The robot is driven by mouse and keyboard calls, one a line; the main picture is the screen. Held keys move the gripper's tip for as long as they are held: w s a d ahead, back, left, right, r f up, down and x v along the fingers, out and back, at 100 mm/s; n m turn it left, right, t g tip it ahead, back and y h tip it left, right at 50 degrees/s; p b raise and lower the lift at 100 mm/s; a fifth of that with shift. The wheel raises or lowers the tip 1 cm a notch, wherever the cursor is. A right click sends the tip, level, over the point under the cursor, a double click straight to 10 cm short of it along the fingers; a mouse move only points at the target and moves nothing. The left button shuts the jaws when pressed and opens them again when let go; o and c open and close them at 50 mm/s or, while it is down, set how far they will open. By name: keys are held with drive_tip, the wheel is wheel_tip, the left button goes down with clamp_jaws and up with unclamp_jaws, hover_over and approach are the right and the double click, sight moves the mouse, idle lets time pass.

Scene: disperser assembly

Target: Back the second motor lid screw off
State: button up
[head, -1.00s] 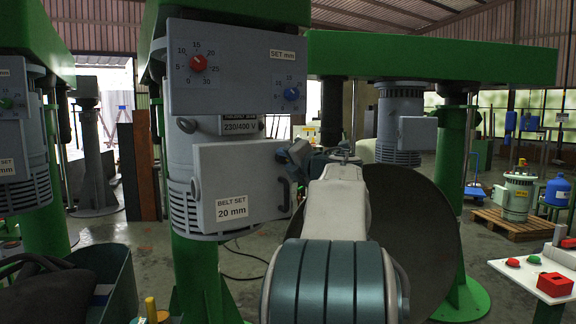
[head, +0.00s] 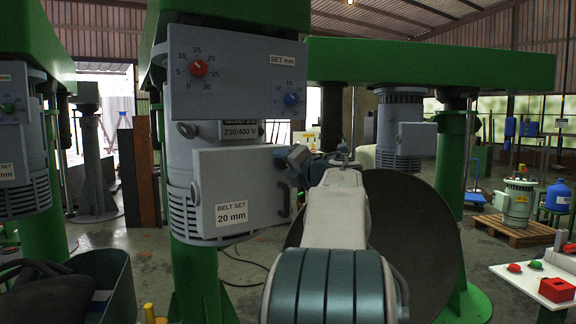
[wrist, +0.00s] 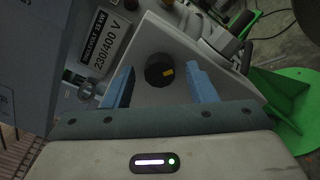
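The motor lid (head: 235,180), a grey box cover marked BELT SET 20 mm, is on the motor column at the centre left of the head view. In the wrist view, a round black screw head (wrist: 159,70) with a yellow mark sits on a grey face (wrist: 150,40), which looks like the lid. My gripper (wrist: 160,85) has its two blue fingers apart, one on each side of this screw head, with gaps between. In the head view, my gripper (head: 297,158) is at the lid's upper right corner and hides the screw.
A panel (head: 236,72) with red and blue dials overhangs the lid. A handle (head: 284,200) stands out from the lid's right side. A large dark disc (head: 415,240) is behind my arm. A white table (head: 520,275) with a red block stands at right.

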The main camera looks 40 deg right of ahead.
drive_tip(key=s+a+b, duration=0.1)
drive_tip(key=s, duration=1.2)
drive_tip(key=shift+s+a, duration=0.25)
drive_tip(key=shift+s, duration=0.15)
